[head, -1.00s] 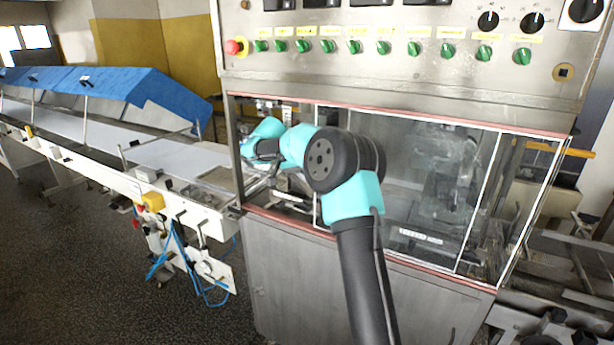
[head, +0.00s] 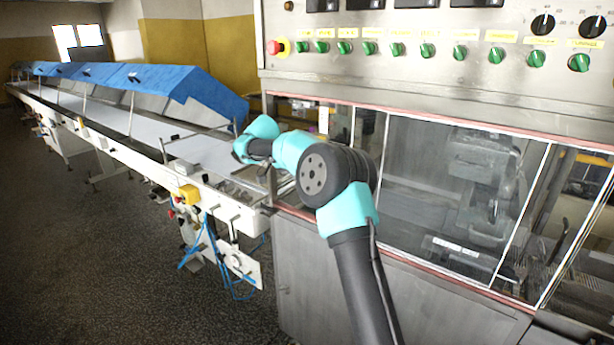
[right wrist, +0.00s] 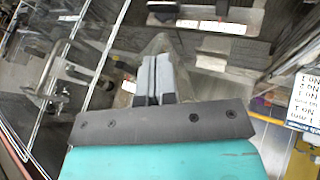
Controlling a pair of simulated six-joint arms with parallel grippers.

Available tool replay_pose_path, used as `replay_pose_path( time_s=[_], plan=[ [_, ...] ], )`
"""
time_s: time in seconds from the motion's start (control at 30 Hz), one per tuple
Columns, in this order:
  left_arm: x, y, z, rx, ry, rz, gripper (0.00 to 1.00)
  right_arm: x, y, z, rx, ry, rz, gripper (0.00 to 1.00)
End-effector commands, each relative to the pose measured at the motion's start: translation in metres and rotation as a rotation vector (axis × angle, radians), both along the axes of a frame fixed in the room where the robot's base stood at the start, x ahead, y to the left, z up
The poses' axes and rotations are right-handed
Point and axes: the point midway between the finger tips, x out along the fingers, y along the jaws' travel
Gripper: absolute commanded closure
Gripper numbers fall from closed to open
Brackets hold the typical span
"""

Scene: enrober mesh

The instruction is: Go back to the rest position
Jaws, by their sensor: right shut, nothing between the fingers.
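My right arm (head: 352,235) rises from the bottom of the head view and bends left at its elbow, in front of the steel machine's windows. Its wrist (head: 258,140) is at the left end of the machine, over the near end of the conveyor. The right gripper's fingers cannot be made out in the head view. In the right wrist view the right gripper (right wrist: 156,78) is shut, its two grey fingers together with nothing between them. My left gripper is in neither view.
The steel machine (head: 330,285) has glass windows (head: 430,190) and a panel of green knobs above. A long conveyor (head: 150,128) with blue covers (head: 190,88) runs away to the left. A yellow box (head: 188,194) and blue hoses hang at its near end. The floor (head: 110,260) is clear at lower left.

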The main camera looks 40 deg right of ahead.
Motion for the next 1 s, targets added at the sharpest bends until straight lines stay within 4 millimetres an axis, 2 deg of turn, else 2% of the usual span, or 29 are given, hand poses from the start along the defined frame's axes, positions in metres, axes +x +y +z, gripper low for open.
replay_pose_path(
  time_s=[0.4, 0.47, 0.57, 0.67, 0.77, 0.8, 1.0],
  plan=[
    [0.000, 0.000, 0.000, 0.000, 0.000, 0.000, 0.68, 0.000, 0.000, -0.001, 0.003, 0.001, 0.003, 1.00],
    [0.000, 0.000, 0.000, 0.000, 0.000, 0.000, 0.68, 0.001, 0.002, -0.006, 0.011, 0.004, 0.015, 1.00],
    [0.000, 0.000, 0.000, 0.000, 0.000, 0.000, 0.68, 0.004, 0.008, -0.026, 0.051, 0.018, 0.066, 1.00],
    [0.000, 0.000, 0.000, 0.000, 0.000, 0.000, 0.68, 0.009, 0.021, -0.062, 0.126, 0.037, 0.161, 1.00],
    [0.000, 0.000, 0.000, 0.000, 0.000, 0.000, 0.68, 0.011, 0.041, -0.111, 0.234, 0.057, 0.287, 1.00],
    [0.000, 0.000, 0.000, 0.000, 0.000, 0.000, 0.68, 0.010, 0.050, -0.133, 0.282, 0.064, 0.341, 1.00],
    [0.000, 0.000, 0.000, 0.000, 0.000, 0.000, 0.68, -0.010, 0.105, -0.237, 0.528, 0.071, 0.592, 1.00]
  ],
)
